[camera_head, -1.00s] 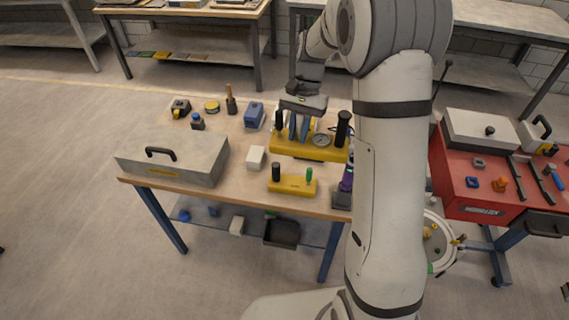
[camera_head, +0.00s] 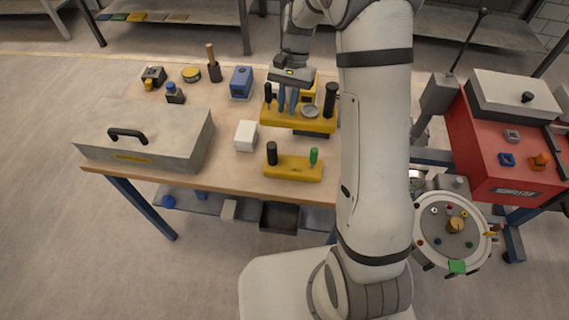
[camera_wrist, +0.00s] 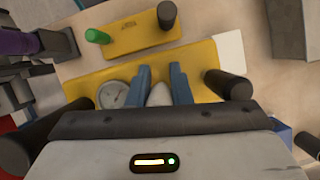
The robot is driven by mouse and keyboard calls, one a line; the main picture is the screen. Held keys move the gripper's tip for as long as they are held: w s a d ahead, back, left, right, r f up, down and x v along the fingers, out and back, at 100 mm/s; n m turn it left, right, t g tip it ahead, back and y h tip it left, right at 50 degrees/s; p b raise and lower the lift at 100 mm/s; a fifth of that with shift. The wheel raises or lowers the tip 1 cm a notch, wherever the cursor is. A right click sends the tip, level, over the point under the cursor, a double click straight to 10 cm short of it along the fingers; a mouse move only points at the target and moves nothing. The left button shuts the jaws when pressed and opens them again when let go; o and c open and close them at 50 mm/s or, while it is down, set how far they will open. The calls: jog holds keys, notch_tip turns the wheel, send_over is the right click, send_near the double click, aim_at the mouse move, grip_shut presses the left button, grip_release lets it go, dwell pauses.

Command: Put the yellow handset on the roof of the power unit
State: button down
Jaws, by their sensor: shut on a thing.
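A yellow handset (camera_head: 300,118) with two black upright grips and a round gauge is at the far right part of the wooden table. My gripper (camera_head: 287,103) points down with its blue fingers shut at the handset's middle. In the wrist view, the fingers (camera_wrist: 162,88) close around a pale rounded part of the handset (camera_wrist: 105,73). A dark patch shows below it; whether it touches the table is unclear. A red cabinet (camera_head: 487,150) at the right, with a blurred label and grey box on top, may be the power unit.
A smaller yellow block (camera_head: 293,168) with black and green knobs lies in front. A white block (camera_head: 245,136), blue box (camera_head: 241,83) and grey case (camera_head: 150,132) share the table (camera_head: 215,172). My arm hides the table's right end.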

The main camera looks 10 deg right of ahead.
send_over(287, 148)
notch_tip(287, 148, down, 12)
jog(key=shift+w+r+p, duration=0.1)
jog(key=shift+p, duration=0.3)
jog(key=shift+f, duration=0.25)
jog(key=c, duration=1.3)
grip_release()
jog(key=shift+r, duration=0.1)
